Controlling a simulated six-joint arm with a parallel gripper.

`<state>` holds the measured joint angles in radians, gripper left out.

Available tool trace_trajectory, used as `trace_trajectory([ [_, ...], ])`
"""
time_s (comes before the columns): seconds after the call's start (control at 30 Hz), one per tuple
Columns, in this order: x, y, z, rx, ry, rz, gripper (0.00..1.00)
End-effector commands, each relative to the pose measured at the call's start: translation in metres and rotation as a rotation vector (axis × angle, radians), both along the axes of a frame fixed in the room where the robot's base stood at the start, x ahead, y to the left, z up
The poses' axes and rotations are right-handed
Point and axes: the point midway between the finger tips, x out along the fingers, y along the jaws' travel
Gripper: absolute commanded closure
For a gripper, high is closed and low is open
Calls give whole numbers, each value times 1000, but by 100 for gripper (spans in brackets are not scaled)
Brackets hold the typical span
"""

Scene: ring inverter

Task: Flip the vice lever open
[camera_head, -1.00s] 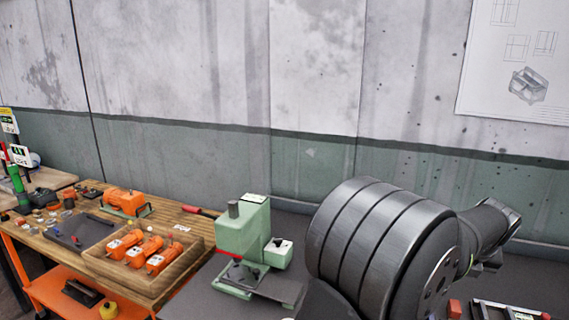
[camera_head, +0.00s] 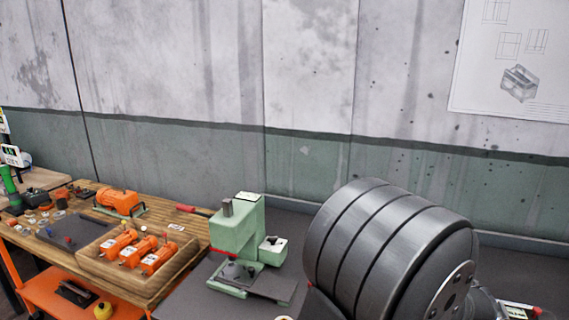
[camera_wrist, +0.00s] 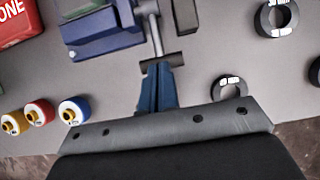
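The blue vice (camera_wrist: 100,35) is at the top of the wrist view, partly cut off by the frame's edge. Its grey lever (camera_wrist: 151,30) runs down from the vice to a dark crossbar (camera_wrist: 174,57). My gripper (camera_wrist: 158,68) shows two blue fingers close together with no clear gap between them. Their tips are at the crossbar and overlap it in the picture. I cannot tell whether they touch it or only lie over it. In the head view my gripper is out of sight and my own arm fills the lower right; the vice does not show there.
Dark rings (camera_wrist: 277,17) (camera_wrist: 229,88) lie right of the lever. Several coloured cylinders (camera_wrist: 75,110) stand lower left, and a red box (camera_wrist: 17,22) is upper left. The head view shows a green press (camera_head: 238,235) and a wooden tray (camera_head: 108,268) with orange parts.

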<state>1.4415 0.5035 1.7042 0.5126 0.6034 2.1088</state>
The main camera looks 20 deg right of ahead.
Motion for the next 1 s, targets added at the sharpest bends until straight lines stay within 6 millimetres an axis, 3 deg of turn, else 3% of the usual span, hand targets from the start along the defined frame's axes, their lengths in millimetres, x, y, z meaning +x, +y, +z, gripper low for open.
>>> trace_trajectory([
  [0.27, -3, 5, -3, 13, 3, 1, 100],
  [0.5, -33, 27, 39, -12, -17, -3, 100],
  [0.67, -45, 39, 55, -21, -27, 0, 100],
  [0.77, -45, 39, 53, -21, -29, 2, 100],
  [1.0, -32, 27, 22, -18, -29, 3, 100],
])
